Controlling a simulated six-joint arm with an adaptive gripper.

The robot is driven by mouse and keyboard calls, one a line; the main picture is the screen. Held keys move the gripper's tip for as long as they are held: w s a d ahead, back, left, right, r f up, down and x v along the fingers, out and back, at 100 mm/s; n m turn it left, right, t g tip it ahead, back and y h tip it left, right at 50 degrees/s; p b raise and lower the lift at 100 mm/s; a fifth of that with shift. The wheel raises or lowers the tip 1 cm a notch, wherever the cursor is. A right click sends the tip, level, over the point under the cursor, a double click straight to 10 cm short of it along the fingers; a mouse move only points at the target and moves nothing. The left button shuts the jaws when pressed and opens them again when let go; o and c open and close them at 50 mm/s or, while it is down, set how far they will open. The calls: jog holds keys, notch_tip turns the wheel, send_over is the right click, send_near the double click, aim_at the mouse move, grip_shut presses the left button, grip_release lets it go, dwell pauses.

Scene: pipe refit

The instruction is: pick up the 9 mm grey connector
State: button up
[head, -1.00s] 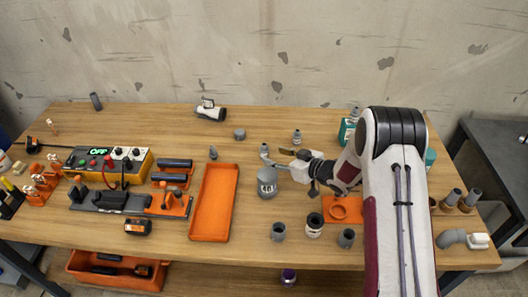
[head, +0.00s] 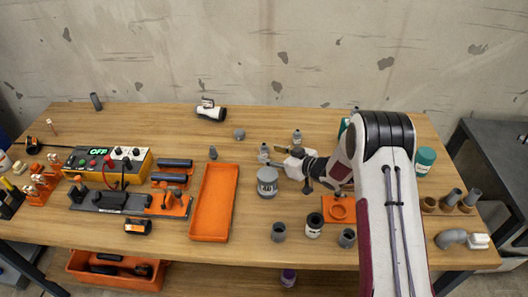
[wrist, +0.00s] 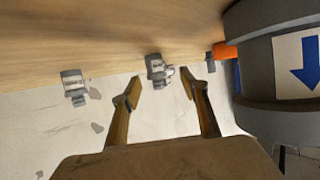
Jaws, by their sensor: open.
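My gripper (head: 280,163) is open over the back middle of the table, pointing left. In the wrist view its two fingers (wrist: 160,90) are spread with nothing held between them. A small grey connector (head: 263,151) stands just beyond the fingertips; in the wrist view it (wrist: 157,70) lies ahead of the gap, apart from both fingers. A similar grey connector (head: 297,138) stands behind the gripper and shows at the left of the wrist view (wrist: 74,88). A smaller dark grey one (head: 213,153) stands farther left. I cannot read the sizes on these small connectors.
A large grey fitting (head: 267,182) stands close beside the gripper and fills the right of the wrist view (wrist: 270,70), with a blue arrow label. An orange tray (head: 212,204) lies left of it. A grey cap (head: 239,134) lies behind; the table around it is clear.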

aim_at(266, 150)
jog(key=shift+w, duration=0.1)
jog(key=shift+w+r+x, duration=0.1)
jog(key=shift+w+x, duration=0.05)
jog(key=shift+x, duration=0.6)
jog(key=shift+w+r+x, duration=0.1)
jog(key=shift+r+x, duration=0.05)
jog(key=shift+x, duration=1.6)
jog(key=shift+d, duration=0.1)
jog(key=c, duration=1.2)
